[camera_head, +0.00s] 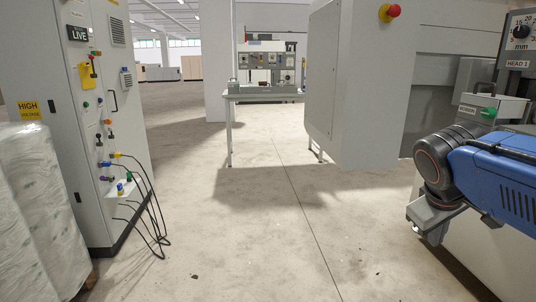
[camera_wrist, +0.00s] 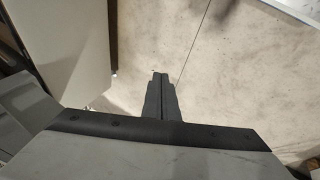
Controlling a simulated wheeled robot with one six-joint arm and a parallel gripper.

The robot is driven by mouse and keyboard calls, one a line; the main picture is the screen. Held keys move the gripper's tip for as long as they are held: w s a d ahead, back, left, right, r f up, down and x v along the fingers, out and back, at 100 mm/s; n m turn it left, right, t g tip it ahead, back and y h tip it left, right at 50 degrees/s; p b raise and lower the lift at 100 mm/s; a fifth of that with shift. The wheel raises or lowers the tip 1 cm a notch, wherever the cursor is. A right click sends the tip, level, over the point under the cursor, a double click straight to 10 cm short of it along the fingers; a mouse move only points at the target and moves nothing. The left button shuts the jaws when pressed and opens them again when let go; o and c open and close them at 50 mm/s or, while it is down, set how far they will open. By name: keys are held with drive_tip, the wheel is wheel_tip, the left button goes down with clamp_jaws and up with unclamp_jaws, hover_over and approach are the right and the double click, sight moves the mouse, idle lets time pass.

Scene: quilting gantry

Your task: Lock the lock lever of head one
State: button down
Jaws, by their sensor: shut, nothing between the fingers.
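The plate marked HEAD 1 (camera_head: 517,64) is at the far right of the head view, below a dial marked in mm (camera_head: 521,30). Below it is a grey box with a small label (camera_head: 467,110) and a green knob (camera_head: 488,113). I cannot tell whether this knob belongs to the lock lever, and no other lever shows clearly. My gripper (camera_head: 436,236) hangs below and left of the box, apart from it. In the wrist view my gripper (camera_wrist: 160,76) has its fingers together and empty, over bare floor.
A cabinet with a red knob (camera_head: 389,12) stands behind my gripper. A high-voltage cabinet (camera_head: 62,150) with hanging cables and a wrapped stack (camera_head: 35,215) are at left. A bench (camera_head: 265,96) stands farther back. The middle floor is clear.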

drive_tip(key=s+a+f+m+t+y, duration=0.1)
drive_tip(key=s+a+f+y, duration=0.3)
drive_tip(key=s+a+f, duration=0.4)
wheel_tip(320, 180, down, 4)
drive_tip(key=shift+a+r+m, duration=0.2)
drive_tip(key=shift+a+m, duration=0.5)
drive_tip(key=shift+a, duration=0.3)
